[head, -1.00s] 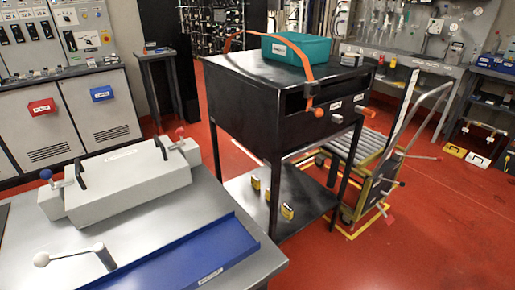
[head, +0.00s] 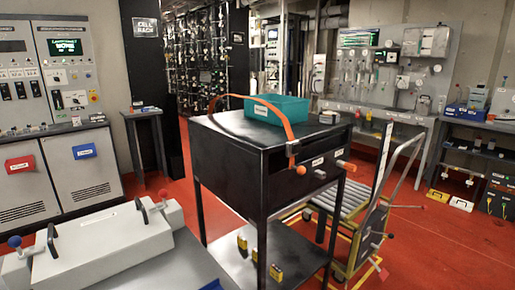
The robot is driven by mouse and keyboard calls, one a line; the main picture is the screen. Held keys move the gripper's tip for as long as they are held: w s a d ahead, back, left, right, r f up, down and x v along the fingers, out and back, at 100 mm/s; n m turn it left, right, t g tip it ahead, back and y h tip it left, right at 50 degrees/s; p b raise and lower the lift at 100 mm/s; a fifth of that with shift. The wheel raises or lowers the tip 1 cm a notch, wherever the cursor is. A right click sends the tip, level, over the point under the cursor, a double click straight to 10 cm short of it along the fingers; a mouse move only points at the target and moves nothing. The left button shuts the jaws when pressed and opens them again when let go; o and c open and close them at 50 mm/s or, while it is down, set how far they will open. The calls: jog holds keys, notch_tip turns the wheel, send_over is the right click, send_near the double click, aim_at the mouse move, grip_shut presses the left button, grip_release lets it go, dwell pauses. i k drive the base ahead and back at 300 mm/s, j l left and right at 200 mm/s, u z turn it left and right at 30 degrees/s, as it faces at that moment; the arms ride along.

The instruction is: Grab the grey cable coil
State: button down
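I cannot pick out a grey cable coil in the head view. Several small grey and white items hang on the wall board (head: 385,100) at the back right, too small to tell apart. My gripper is not in view.
A black table (head: 225,148) carries a teal bin (head: 285,112) and an orange strap (head: 222,99); small yellow-black items (head: 276,273) stand on its lower shelf. A hand cart (head: 374,228) stands to its right. A light-grey box (head: 105,248) is at lower left. Red floor is open at right.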

aim_at(333, 118)
jog(key=i+l, duration=0.35)
jog(key=i, duration=0.15)
jog(key=i+l, duration=0.35)
jog(key=i, duration=0.1)
